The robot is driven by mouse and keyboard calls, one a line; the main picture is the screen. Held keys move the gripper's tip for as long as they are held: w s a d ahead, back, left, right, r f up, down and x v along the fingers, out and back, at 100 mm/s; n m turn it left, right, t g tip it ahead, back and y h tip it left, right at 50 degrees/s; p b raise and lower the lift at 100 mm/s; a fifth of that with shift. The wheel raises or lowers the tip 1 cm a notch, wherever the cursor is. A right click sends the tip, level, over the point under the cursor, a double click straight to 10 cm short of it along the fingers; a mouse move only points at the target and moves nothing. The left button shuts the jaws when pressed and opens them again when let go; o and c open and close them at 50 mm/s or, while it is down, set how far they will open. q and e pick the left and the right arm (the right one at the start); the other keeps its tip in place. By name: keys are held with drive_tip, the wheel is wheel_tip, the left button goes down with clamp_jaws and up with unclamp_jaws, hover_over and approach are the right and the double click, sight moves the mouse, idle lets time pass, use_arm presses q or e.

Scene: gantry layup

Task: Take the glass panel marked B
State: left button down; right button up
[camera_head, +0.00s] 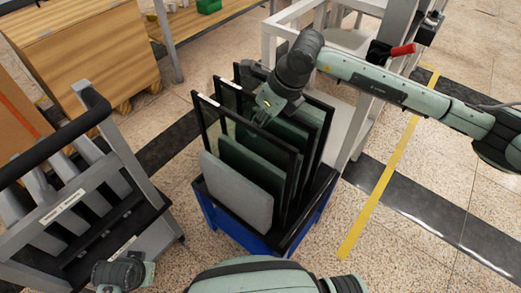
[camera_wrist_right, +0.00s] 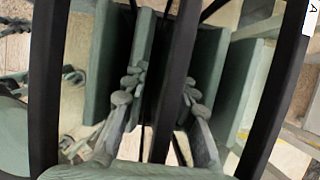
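Several upright glass panels in dark frames (camera_head: 201,122) stand in a blue crate (camera_head: 255,241), with a light grey panel (camera_head: 237,190) at the front. No mark B is readable. In the right wrist view a frame (camera_wrist_right: 46,90) at left and one at right (camera_wrist_right: 285,80) cross the picture; the right one has a white label reading A (camera_wrist_right: 313,9). My right gripper (camera_head: 266,108) is low among the panel tops. Its fingers (camera_wrist_right: 160,88) are apart, either side of a dark bar (camera_wrist_right: 178,70); contact cannot be told. My left gripper (camera_head: 138,274) is at the bottom left, its fingers unclear.
A grey slotted rack with a black handle (camera_head: 62,138) stands left of the crate. A wooden cabinet (camera_head: 85,50) is behind it. A pale frame stand (camera_head: 352,115) is close on the crate's right. Floor with a yellow line (camera_head: 380,185) is clear further right.

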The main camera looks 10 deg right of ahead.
drive_tip(key=shift+f+b, duration=0.2)
drive_tip(key=shift+b, duration=0.15)
drive_tip(key=shift+c, duration=0.5)
clamp_jaws()
drive_tip(key=shift+r, duration=0.1)
idle(0.3)
